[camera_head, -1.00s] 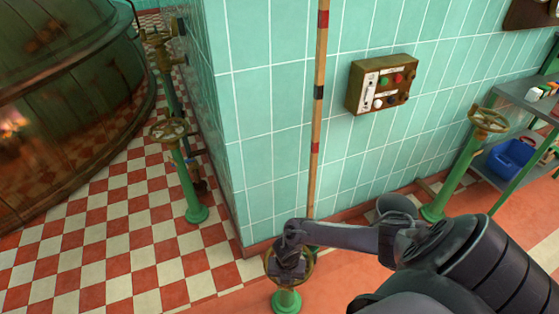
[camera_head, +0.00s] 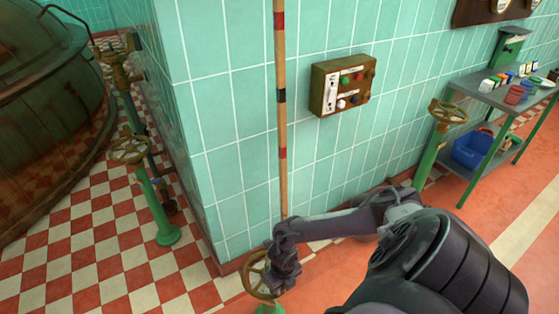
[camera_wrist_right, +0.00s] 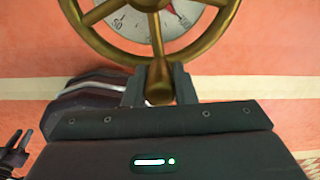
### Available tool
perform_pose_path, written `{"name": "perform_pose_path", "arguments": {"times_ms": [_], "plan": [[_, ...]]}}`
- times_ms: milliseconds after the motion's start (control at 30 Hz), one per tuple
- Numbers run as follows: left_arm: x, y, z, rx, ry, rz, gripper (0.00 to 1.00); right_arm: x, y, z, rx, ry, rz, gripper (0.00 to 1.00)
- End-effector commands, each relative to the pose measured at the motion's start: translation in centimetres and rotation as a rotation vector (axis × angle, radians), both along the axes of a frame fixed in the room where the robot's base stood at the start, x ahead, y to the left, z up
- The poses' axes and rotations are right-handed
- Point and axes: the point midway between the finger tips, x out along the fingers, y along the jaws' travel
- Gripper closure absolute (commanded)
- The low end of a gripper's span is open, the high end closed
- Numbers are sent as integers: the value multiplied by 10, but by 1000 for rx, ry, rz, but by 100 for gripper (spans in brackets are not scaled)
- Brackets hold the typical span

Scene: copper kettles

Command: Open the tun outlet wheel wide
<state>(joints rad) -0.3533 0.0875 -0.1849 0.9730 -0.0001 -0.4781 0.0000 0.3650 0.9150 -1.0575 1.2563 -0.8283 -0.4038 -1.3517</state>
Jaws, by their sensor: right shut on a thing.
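A brass handwheel (camera_head: 252,286) on a green post stands at the foot of the tiled wall corner, low in the head view. My right gripper (camera_head: 284,275) is at the wheel's right side and hides part of it. In the right wrist view the wheel (camera_wrist_right: 85,35) shows its spokes, with a pale round dial (camera_wrist_right: 185,22) behind them. The right gripper (camera_wrist_right: 158,88) is shut on the brass knob (camera_wrist_right: 159,75) at the wheel's rim. No label shows which wheel this is. My left gripper is not in view.
A second handwheel (camera_head: 131,149) stands left of the corner, near a large copper vessel (camera_head: 45,110). Another handwheel (camera_head: 447,112) stands by the right wall, beside a grey shelf (camera_head: 500,95). A striped pole (camera_head: 281,120) and a switch box (camera_head: 342,85) are at the wall.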

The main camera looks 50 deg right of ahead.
Motion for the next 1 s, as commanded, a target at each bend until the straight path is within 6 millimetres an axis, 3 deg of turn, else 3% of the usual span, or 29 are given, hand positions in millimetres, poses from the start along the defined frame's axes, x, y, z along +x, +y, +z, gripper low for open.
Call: {"name": "perform_pose_path", "arguments": {"times_ms": [500,533,700,1000], "plan": [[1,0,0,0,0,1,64,0,-8,0,-13,-1,-10,100],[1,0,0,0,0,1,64,1,-8,0,-13,-2,-10,74],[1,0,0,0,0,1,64,1,-7,1,-10,-3,-9,54],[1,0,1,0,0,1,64,1,-5,4,-6,-4,-6,54]]}}
